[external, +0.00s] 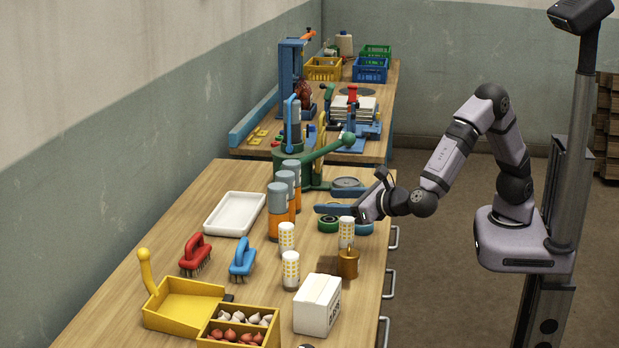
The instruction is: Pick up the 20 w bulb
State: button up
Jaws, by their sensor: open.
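A yellow two-compartment box (207,327) stands at the front edge of the view. One compartment holds several small white bulb-shaped pieces (240,318), the other several red-orange ones (233,333). No wattage marking is readable, so I cannot tell which is the 20 w bulb. My gripper (366,204) is open over the right side of the table, beside a blue flat part (335,209) and well behind the box. Its fingers are small and partly hidden; I see nothing held.
White patterned cylinders (290,270), a brass-coloured piece (348,264) and a white carton (317,304) stand between my gripper and the box. A green press (310,165) stands behind.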

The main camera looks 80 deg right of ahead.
aim_at(291, 261)
jog(key=a+n+y, duration=0.1)
jog(key=a+y, duration=0.1)
jog(key=a, duration=0.5)
jog(key=a+f+n+y+p, duration=0.1)
jog(key=a+y, duration=0.2)
jog(key=a, duration=0.4)
jog(key=a+f+n+y, duration=0.1)
jog(key=a+n+y, duration=0.1)
jog(key=a, duration=0.6)
jog(key=shift+s+f+y+p, duration=0.2)
jog(key=shift+y+p, duration=0.15)
jog(key=shift+y, duration=0.05)
jog(key=shift+p+x, duration=0.6)
jog(key=shift+x, duration=0.9)
jog(key=shift+p+x, duration=0.8)
jog(key=shift+x, duration=1.4)
jog(key=shift+d, duration=0.2)
jog(key=c, duration=1.1)
